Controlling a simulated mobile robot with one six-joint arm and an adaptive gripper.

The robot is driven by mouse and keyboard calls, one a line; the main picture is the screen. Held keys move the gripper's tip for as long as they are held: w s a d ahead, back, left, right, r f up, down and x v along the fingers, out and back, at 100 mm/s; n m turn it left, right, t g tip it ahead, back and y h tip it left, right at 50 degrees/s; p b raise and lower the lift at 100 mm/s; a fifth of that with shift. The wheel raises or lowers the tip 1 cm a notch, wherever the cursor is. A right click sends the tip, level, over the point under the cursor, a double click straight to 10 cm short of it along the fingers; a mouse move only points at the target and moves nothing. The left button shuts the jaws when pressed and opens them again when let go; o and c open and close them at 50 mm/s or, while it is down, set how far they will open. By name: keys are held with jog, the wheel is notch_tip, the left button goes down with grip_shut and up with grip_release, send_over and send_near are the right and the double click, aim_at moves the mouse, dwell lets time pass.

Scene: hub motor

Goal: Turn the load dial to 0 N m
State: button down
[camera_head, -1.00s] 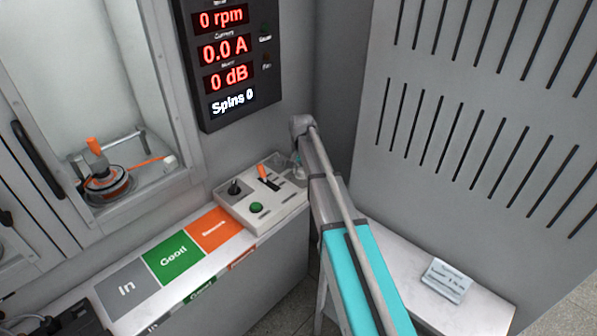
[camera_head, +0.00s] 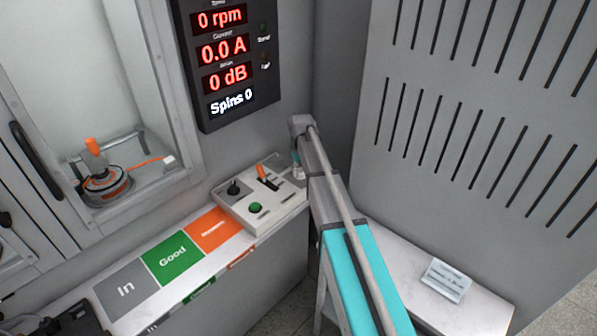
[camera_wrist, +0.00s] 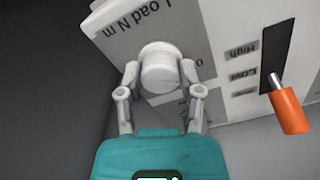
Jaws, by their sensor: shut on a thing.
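The load dial (camera_wrist: 160,70) is a pale round knob on a grey plate marked "Load N m", which appears upside down in the wrist view. My gripper (camera_wrist: 160,82) has one finger on each side of the knob and is shut on it. A "0" mark shows on the plate just right of the knob. I cannot make out the dial's pointer, and part of the scale is hidden behind the knob and fingers. In the head view my wrist is at the right end of the control box (camera_head: 284,212), and my arm hides the dial.
An orange-tipped lever (camera_wrist: 289,110) marked High and Low stands right of the dial in the wrist view. The box also has a black knob (camera_head: 234,188) and a green button (camera_head: 256,208). A display (camera_head: 225,70) above reads 0 rpm, 0.0 A, 0 dB. A slotted grey panel (camera_head: 480,120) stands right.

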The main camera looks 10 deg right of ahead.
jog(key=shift+w, duration=0.2)
dwell(0.3)
jog(key=shift+c, duration=1.3)
grip_release()
jog(key=shift+s, duration=0.1)
jog(key=s+r+m+p, duration=0.1)
jog(key=s+r+p, duration=0.3)
jog(key=s, duration=1)
jog(key=s+r+m+p, duration=0.1)
jog(key=s+r+p, duration=0.4)
jog(key=s, duration=1)
jog(key=shift+a+r, duration=0.15)
jog(key=shift+a, duration=0.2)
